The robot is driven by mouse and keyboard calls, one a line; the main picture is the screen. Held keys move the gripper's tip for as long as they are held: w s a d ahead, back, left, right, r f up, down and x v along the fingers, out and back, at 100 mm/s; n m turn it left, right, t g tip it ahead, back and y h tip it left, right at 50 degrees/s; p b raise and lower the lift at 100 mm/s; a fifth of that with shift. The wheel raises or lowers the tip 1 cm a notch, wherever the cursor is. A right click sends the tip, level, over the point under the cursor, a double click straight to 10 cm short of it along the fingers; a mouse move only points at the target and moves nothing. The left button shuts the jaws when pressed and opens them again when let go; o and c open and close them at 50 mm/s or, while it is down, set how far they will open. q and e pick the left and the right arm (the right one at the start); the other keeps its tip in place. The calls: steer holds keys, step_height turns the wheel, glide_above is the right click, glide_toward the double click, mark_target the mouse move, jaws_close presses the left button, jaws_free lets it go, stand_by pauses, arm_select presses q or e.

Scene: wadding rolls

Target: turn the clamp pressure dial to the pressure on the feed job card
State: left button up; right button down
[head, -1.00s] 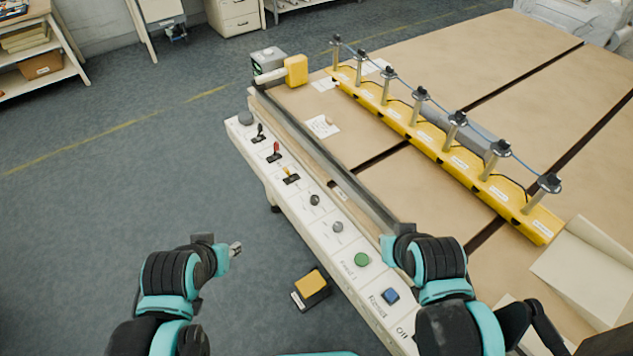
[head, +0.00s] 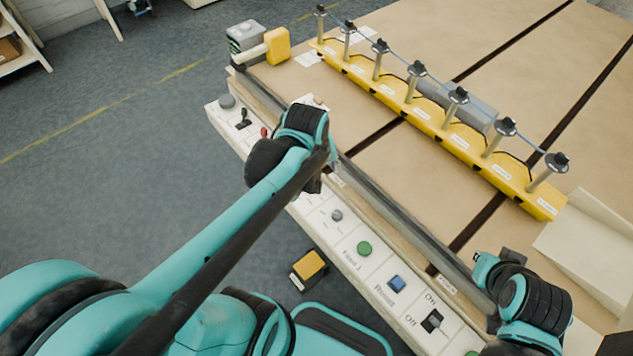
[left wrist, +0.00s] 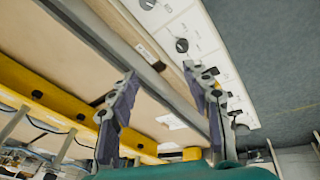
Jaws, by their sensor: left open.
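A black dial (left wrist: 182,45) on the white control panel shows in the left wrist view. A second dial (left wrist: 148,4) is at the top edge. A grey dial (head: 336,215) shows in the head view; my left arm hides the other. Dial labels are too small to read. My left gripper (left wrist: 160,72) is open and empty above the panel's edge, its right finger near the black dial, apart from it. In the head view its fingers are hidden by the wrist. My right gripper (head: 490,268) is over the panel's near end, fingers unclear. White papers (head: 308,60) lie on the table, unreadable.
A green button (head: 364,248), a blue button (head: 396,284) and a switch (head: 432,321) line the panel. A dark rail (head: 400,225) runs beside it. A yellow bar (head: 440,130) with several posts crosses the table. A yellow pedal (head: 308,265) is on the floor.

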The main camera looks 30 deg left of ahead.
arm_select(q)
steer(key=w+a+f+n+g, duration=0.1)
steer(key=a+f+n, duration=0.1)
steer(key=f+n, duration=0.1)
steer(key=w+a+f+n+g, duration=0.1)
steer(key=w+a+f+n, duration=0.1)
steer(key=f+n, duration=0.1)
steer(key=w+a+f+n+g, duration=0.1)
steer(key=w+a+f+n, duration=0.1)
steer(key=f+n, duration=0.1)
steer(key=shift+w+f+g, duration=0.15)
steer(key=shift+f+g, duration=0.25)
steer(key=shift+a+f, duration=0.15)
steer(key=shift+f, duration=0.2)
step_height(320, 180, down, 7)
steer(key=shift+f+b, duration=0.2)
steer(key=shift+b, duration=1.05)
jaws_close()
